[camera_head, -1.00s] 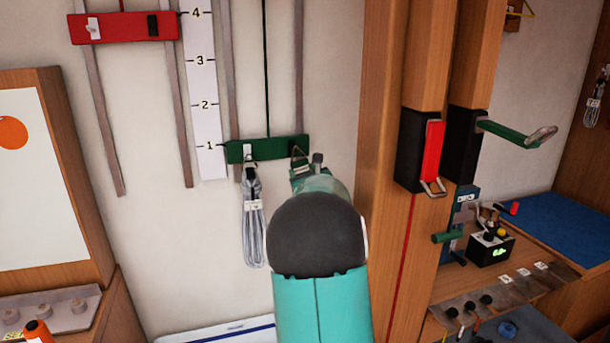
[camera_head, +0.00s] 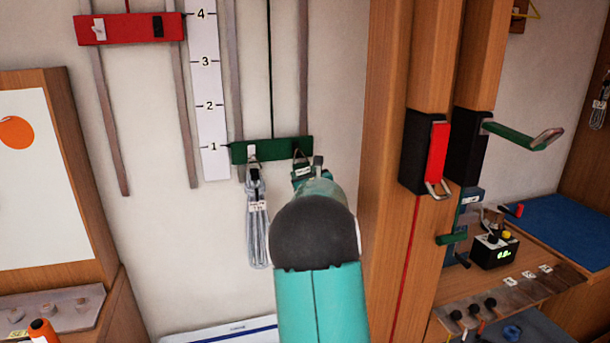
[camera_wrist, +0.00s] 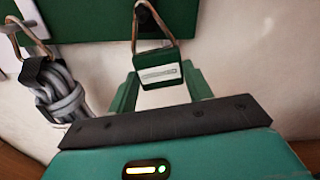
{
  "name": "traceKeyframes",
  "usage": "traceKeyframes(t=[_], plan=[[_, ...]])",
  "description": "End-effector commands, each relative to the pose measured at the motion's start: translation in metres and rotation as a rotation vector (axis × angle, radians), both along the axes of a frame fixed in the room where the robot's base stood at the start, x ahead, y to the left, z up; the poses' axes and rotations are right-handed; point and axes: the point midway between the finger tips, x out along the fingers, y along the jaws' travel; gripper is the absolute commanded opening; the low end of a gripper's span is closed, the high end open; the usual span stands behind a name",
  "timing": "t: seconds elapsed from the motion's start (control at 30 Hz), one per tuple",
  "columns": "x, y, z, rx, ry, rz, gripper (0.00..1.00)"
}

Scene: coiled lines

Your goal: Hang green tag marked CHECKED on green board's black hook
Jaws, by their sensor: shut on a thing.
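The green board (camera_head: 272,150) is low on the wall at the foot of a dark green line. It also shows in the wrist view (camera_wrist: 90,22). The green tag (camera_wrist: 160,72) has a white label, too small to read, and a metal wire loop. My gripper (camera_wrist: 162,92) is shut on the tag, one green finger at each side. The loop rises to the black hook (camera_wrist: 146,12) at the board's right; the hook's dark end shows inside the loop's top. Whether the loop rests on the hook I cannot tell. In the head view my arm partly hides the tag (camera_head: 303,173).
A coiled grey line (camera_head: 257,225) hangs from the board's white hook, just left of the tag. A red board (camera_head: 130,29) is higher up at left. A wooden post (camera_head: 385,130) stands to the right. The wall between tag and post is bare.

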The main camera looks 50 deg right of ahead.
Motion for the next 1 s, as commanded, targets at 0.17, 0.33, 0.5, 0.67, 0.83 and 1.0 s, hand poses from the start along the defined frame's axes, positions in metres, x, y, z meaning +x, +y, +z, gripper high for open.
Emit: traceKeyframes(t=[0.17,0.33,0.5,0.67,0.83,1.0], plan=[[0.0,0.0,0.0,0.0,0.0,0.0,0.28],[0.0,0.0,0.0,0.0,0.0,0.0,0.62],[0.0,0.0,0.0,0.0,0.0,0.0,0.76],[0.0,0.0,0.0,0.0,0.0,0.0,0.76],[-0.008,0.004,0.001,0.001,0.0,0.0,0.76],[-0.033,0.018,0.001,0.001,-0.002,-0.001,0.76]])
